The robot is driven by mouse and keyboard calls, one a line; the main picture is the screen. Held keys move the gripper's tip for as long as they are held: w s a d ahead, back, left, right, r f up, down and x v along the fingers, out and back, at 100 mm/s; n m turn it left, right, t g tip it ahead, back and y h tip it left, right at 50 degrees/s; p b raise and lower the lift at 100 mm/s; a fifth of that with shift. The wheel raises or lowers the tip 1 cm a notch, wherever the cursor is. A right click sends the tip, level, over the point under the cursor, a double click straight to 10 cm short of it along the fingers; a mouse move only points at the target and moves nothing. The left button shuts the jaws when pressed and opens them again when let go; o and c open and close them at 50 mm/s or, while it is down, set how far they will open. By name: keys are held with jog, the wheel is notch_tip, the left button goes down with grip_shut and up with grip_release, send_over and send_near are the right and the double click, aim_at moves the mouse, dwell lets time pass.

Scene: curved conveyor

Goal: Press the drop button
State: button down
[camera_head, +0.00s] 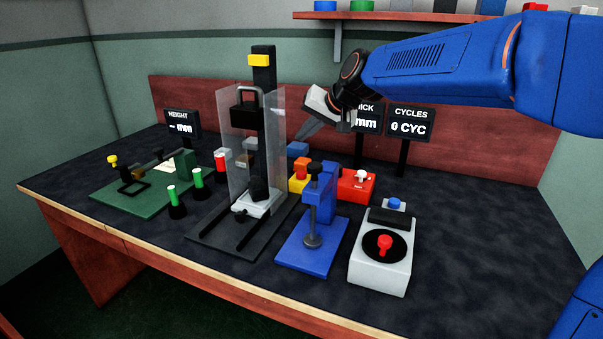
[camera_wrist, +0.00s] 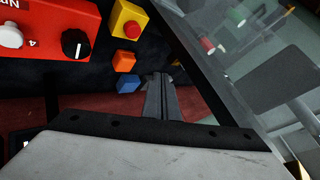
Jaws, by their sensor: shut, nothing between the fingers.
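No label reading "drop" is legible, so I cannot tell which control is the drop button. Beside the clear-guarded tower (camera_head: 262,110) is a row: a yellow box (camera_head: 297,186) with a red button (camera_wrist: 132,30), an orange block (camera_head: 302,166) and a blue block (camera_head: 298,148). In the wrist view the yellow box (camera_wrist: 121,17), orange block (camera_wrist: 124,61) and blue block (camera_wrist: 128,84) line up left of the fingers. My gripper (camera_head: 300,137) is shut and empty, its tips (camera_wrist: 158,78) near the blue block; contact cannot be told.
A red box (camera_head: 350,192) with white and black knobs stands right of the row; it also shows in the wrist view (camera_wrist: 45,40). A blue press (camera_head: 312,258) and a white box (camera_head: 382,275) with a red knob stand in front. The tower's clear guard (camera_wrist: 195,60) is close beside my fingers.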

send_near(300, 173)
jog(key=shift+w+a+f, duration=0.4)
jog(key=shift+w+a, duration=0.25)
jog(key=shift+w, duration=0.1)
jog(key=shift+w+a+f, duration=0.35)
jog(key=shift+w+a, duration=0.3)
jog(key=shift+w, duration=0.05)
jog(key=shift+w+a+f, duration=0.4)
jog(key=shift+w+a, duration=0.25)
jog(key=shift+w, duration=0.1)
jog(key=shift+f, duration=0.1)
dwell(0.3)
jog(key=shift+s+f, duration=0.15)
jog(key=shift+f, duration=0.55)
jog(key=shift+s+f, duration=0.2)
jog(key=shift+f, duration=0.5)
dwell(1.7)
jog(key=shift+r, duration=0.1)
jog(key=shift+w+a+r, duration=0.15)
jog(key=shift+r, duration=2.35)
jog(key=shift+w, duration=0.1)
